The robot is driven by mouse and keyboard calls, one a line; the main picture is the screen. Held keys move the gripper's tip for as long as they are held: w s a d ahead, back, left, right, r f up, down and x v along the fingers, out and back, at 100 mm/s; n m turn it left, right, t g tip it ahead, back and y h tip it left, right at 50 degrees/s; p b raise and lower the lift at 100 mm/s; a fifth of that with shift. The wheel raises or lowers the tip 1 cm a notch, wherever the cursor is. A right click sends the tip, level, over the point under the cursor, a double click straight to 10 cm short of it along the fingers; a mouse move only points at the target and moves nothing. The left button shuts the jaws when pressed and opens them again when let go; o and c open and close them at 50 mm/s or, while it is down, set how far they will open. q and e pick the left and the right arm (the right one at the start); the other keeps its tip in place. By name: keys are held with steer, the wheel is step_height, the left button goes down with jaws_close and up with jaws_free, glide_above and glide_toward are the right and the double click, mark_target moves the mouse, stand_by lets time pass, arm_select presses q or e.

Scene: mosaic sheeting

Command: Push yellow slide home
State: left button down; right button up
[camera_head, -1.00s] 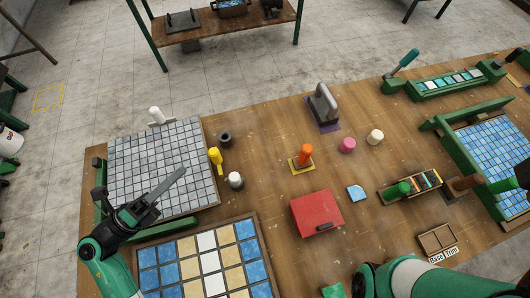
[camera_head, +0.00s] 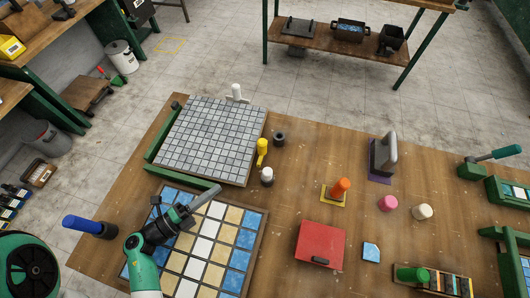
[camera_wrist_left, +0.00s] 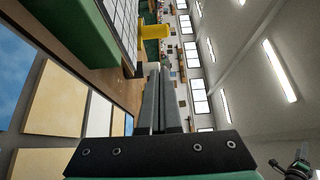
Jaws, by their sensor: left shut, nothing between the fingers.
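The yellow slide (camera_head: 262,150) is a small yellow handle at the right edge of the grey tile sheet (camera_head: 208,140). It also shows in the left wrist view (camera_wrist_left: 154,44), beyond my fingertips and near the sheet's edge. My left gripper (camera_head: 216,190) is shut and empty. In the head view it appears over the far edge of the blue, white and tan mosaic panel (camera_head: 262,232), its fingers pointing up and right. The tips are apart from the slide, to its lower left. My right gripper is not in view.
Green rails (camera_head: 180,178) border the sheet's left and front sides. A white-topped peg (camera_head: 267,175) and a dark cup (camera_head: 279,138) stand near the slide. A white handle (camera_head: 236,92) is behind the sheet. A red box (camera_head: 320,244) and orange-handled tool (camera_head: 341,188) stand right.

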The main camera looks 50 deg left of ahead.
mark_target(262, 148)
arm_select(q)
steer(key=w+b, duration=0.1)
steer(key=w, duration=1.8)
steer(key=shift+w+a+b, duration=0.15)
steer(key=shift+w+b, duration=0.15)
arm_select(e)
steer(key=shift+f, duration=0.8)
arm_select(q)
steer(key=shift+s, duration=0.1)
